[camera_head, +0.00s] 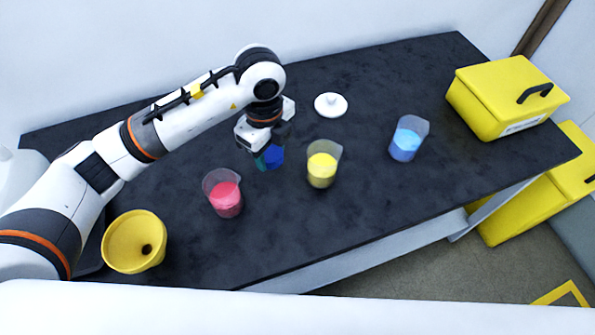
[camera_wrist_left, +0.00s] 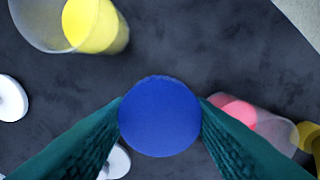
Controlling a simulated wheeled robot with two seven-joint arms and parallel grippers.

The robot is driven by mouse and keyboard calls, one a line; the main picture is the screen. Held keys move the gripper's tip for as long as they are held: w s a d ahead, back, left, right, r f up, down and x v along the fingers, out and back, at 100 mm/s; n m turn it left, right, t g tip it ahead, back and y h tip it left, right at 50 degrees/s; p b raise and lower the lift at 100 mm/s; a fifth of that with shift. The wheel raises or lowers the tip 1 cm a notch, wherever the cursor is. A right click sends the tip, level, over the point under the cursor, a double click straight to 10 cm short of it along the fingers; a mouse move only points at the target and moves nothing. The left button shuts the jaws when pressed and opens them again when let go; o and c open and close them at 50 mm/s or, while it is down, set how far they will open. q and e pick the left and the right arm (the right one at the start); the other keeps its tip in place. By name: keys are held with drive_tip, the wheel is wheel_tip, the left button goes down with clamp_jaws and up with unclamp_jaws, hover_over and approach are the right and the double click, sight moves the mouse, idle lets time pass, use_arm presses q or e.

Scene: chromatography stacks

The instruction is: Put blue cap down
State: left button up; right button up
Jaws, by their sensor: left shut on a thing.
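The blue cap (camera_wrist_left: 160,117) is round and sits between the two green fingers of my left gripper (camera_wrist_left: 160,120) in the left wrist view. The fingers press on it from both sides. In the head view, the blue cap (camera_head: 273,156) shows below the left gripper (camera_head: 268,157), over the dark table (camera_head: 330,235) between the red and yellow beakers. I cannot tell whether the cap touches the table. My right gripper is not in view.
A red-filled beaker (camera_head: 225,197), a yellow-filled beaker (camera_head: 322,168) and a blue-filled beaker (camera_head: 406,142) stand nearby. A white lid (camera_head: 331,104) lies behind. A yellow funnel (camera_head: 128,238) is front left; a yellow box (camera_head: 495,105) is at right.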

sight(273, 184)
use_arm(q)
wheel_tip(273, 184, down, 9)
drive_tip(key=shift+r, duration=0.1)
idle(0.3)
drive_tip(key=shift+s+f+b, duration=0.1)
drive_tip(key=shift+f+b, duration=0.2)
drive_tip(key=shift+f, duration=0.3)
drive_tip(key=o, duration=0.8)
drive_tip(key=shift+o, duration=1)
drive_tip(key=shift+f, duration=0.2)
drive_tip(key=shift+s, duration=0.1)
wheel_tip(273, 184, up, 14)
drive_tip(key=shift+f, duration=0.15)
